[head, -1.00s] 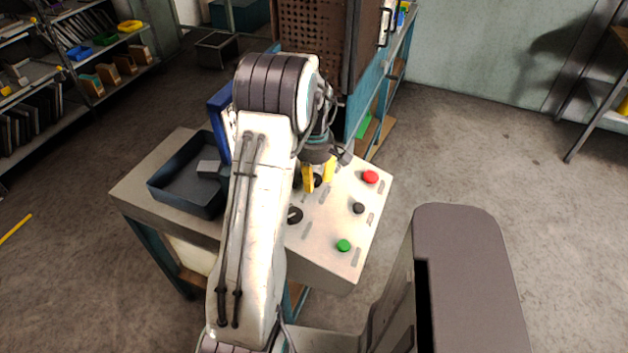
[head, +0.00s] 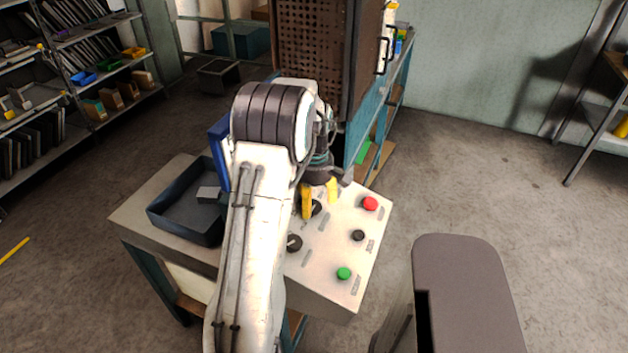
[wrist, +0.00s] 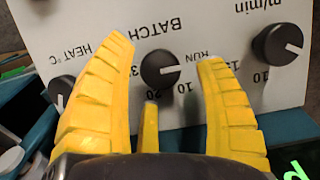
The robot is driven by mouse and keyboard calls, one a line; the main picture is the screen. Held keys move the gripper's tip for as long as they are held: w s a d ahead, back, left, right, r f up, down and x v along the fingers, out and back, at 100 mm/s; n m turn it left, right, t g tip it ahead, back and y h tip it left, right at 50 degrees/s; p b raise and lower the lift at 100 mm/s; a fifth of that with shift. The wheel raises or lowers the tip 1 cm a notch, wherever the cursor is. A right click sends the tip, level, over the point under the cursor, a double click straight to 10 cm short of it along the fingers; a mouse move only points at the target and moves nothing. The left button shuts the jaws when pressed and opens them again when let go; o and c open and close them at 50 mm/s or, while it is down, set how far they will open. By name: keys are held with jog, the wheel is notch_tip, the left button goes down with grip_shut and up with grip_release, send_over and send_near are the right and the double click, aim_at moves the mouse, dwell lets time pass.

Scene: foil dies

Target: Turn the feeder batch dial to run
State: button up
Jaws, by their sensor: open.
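The batch dial (wrist: 161,69) is a round black knob on the pale panel, under the upside-down word BATCH. A pale pointer mark on it points to the right, below the RUN label (wrist: 190,55); I cannot tell whether it lines up with RUN. My gripper (wrist: 168,50) is open, with one yellow finger on each side of the dial and a gap to each. In the head view my gripper (head: 319,197) is over the panel (head: 325,255), and the batch dial (head: 316,208) is partly hidden behind a finger.
The m/min dial (wrist: 278,45) is right of my fingers and the heat dial (wrist: 60,88) left. A red button (head: 370,203), a black knob (head: 359,235) and a green button (head: 344,273) line the panel's right side. A dark tray (head: 160,222) stands left of my arm.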

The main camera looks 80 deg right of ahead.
aim_at(314, 205)
notch_tip(314, 205, up, 10)
dwell(0.5)
dwell(0.7)
